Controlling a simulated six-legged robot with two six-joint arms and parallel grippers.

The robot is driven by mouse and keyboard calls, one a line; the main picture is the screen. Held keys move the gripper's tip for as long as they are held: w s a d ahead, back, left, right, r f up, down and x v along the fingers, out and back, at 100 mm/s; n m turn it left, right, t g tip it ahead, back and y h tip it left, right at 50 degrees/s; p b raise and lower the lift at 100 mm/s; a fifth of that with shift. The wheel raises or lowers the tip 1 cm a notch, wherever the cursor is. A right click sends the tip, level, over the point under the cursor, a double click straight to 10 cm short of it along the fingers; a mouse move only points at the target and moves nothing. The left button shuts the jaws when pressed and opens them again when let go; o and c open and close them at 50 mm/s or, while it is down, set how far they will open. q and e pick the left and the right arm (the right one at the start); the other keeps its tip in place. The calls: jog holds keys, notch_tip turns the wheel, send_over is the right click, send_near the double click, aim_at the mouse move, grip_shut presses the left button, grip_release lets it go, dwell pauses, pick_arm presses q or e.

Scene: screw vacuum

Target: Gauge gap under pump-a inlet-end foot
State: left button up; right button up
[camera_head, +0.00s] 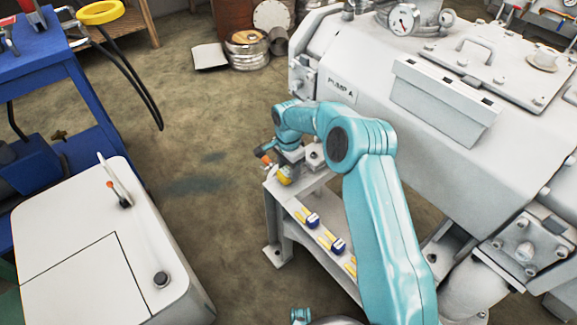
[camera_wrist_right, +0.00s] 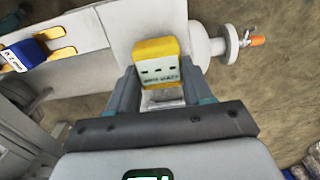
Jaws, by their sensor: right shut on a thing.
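Pump A (camera_head: 345,92) is the large pale grey machine with its name on the side. A pale foot block with a bolt (camera_head: 316,155) shows at its near left end, above the grey stand; I cannot tell whether this is the inlet-end foot. No gap under it can be made out. My right gripper (camera_head: 285,166) is beside this block, shut on a yellow-bodied tool (camera_head: 287,176). In the right wrist view the yellow tool (camera_wrist_right: 157,62) sits between the fingers (camera_wrist_right: 160,84), against a pale surface.
Several blue-and-yellow tools (camera_head: 311,218) lie on the grey stand (camera_head: 282,220); one shows in the right wrist view (camera_wrist_right: 27,54). An orange-tipped valve (camera_head: 266,160) is close to my right gripper. A white cabinet (camera_head: 75,225) stands left, with open floor between.

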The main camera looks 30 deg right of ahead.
jog(key=shift+f, duration=0.15)
dwell(0.4)
jog(key=shift+f+b, duration=0.35)
dwell(0.3)
jog(key=shift+w+d, duration=0.1)
jog(key=shift+d, duration=1.55)
dwell(1.2)
jog(key=shift+d, duration=0.35)
jog(key=shift+w+d, duration=0.1)
jog(key=shift+d, duration=0.7)
dwell(0.5)
jog(key=o, duration=1.2)
